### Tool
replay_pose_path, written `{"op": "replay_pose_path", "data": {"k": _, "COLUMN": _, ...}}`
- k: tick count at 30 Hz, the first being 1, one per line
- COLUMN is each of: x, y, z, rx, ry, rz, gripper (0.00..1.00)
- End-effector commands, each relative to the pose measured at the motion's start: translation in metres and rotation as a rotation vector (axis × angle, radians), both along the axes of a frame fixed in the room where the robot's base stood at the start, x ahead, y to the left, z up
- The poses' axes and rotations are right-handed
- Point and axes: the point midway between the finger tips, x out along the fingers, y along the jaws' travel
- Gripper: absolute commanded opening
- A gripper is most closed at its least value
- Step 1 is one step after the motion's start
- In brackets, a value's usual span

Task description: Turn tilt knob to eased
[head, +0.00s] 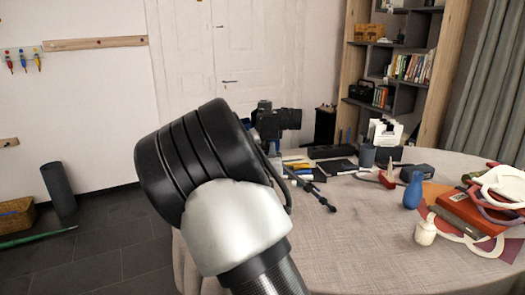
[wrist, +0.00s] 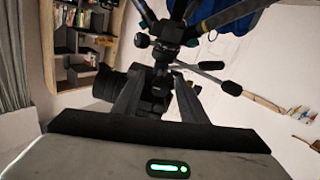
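A black camera (head: 268,118) with a long lens stands on a tripod (head: 318,192) on the table, partly hidden behind my arm in the head view. The wrist view appears upside down; there the camera (wrist: 108,88) hangs below the tripod head (wrist: 168,42). Handles with dark grips reach right from the head, one ending at a black grip (wrist: 231,88). I cannot tell which part is the tilt knob or how it is set. My gripper (wrist: 160,76) is open, its two fingers apart in front of the camera body and head. Contact cannot be told. The head view hides the fingers.
The round, cloth-covered table (head: 370,235) holds a blue vase (head: 413,190), a small white jar (head: 425,231), a red book (head: 468,213) and pens and dark boxes near the tripod. A shelf (head: 400,60) stands behind. The front of the table is clear.

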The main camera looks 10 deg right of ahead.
Motion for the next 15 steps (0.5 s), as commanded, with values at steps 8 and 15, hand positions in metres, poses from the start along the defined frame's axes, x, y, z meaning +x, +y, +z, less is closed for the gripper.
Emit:
{"op": "replay_pose_path", "data": {"k": 8, "x": -0.0003, "y": 0.0002, "z": 0.0, "rx": 0.0, "ry": 0.0, "rz": 0.0, "gripper": 0.0}}
{"op": "replay_pose_path", "data": {"k": 15, "x": -0.0004, "y": 0.0002, "z": 0.0005, "rx": -0.023, "ry": 0.006, "rz": 0.0, "gripper": 0.0}}
